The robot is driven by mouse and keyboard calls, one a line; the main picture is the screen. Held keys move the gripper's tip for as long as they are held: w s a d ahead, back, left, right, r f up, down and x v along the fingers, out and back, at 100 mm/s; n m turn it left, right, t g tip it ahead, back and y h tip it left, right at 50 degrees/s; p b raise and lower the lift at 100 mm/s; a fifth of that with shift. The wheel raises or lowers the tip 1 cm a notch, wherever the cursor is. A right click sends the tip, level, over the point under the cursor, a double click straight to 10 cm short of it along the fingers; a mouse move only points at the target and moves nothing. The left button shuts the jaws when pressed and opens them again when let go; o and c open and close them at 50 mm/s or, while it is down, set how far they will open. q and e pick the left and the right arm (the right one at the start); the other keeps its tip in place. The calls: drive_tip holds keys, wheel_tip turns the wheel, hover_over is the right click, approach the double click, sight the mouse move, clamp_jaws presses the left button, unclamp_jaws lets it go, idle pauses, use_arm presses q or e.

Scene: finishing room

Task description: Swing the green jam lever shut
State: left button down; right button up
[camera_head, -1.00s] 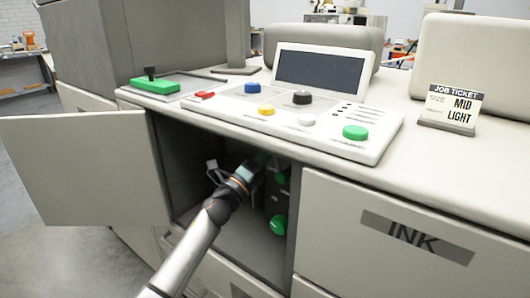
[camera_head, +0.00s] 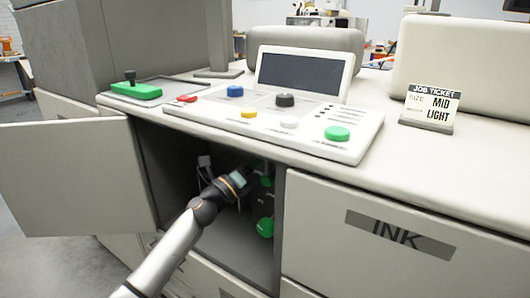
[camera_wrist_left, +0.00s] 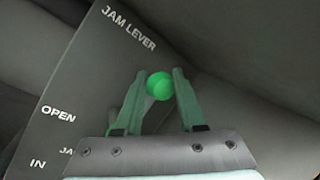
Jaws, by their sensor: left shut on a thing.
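The green jam lever knob (camera_wrist_left: 159,86) is a round ball between the two fingers of my left gripper (camera_wrist_left: 158,92) in the left wrist view. The gripper is shut on it. Behind it is a dark panel (camera_wrist_left: 95,80) lettered JAM LEVER, OPEN and IN. In the head view my left gripper (camera_head: 238,181) reaches into the dark open cabinet; its fingertips are hard to make out. Two green parts show beside it there, an upper one (camera_head: 267,181) and a lower one (camera_head: 265,227). I cannot tell which belongs to the lever. My right gripper is not in view.
The cabinet door (camera_head: 70,180) stands open at the left. The INK drawer front (camera_head: 385,225) is at the right of the opening. Above is a control panel (camera_head: 310,135) with coloured buttons. A job ticket (camera_head: 430,107) reads MID, LIGHT.

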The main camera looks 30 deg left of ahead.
use_arm(q)
drive_tip(key=shift+d+f, duration=0.1)
drive_tip(key=shift+d, duration=0.2)
drive_tip(key=c, duration=0.7)
unclamp_jaws()
drive_tip(key=shift+o, duration=0.9)
drive_tip(key=shift+a, duration=0.1)
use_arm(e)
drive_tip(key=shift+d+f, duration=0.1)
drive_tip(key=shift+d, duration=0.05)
use_arm(q)
drive_tip(key=shift+b+v, duration=0.6)
drive_tip(key=shift+v, duration=5.65)
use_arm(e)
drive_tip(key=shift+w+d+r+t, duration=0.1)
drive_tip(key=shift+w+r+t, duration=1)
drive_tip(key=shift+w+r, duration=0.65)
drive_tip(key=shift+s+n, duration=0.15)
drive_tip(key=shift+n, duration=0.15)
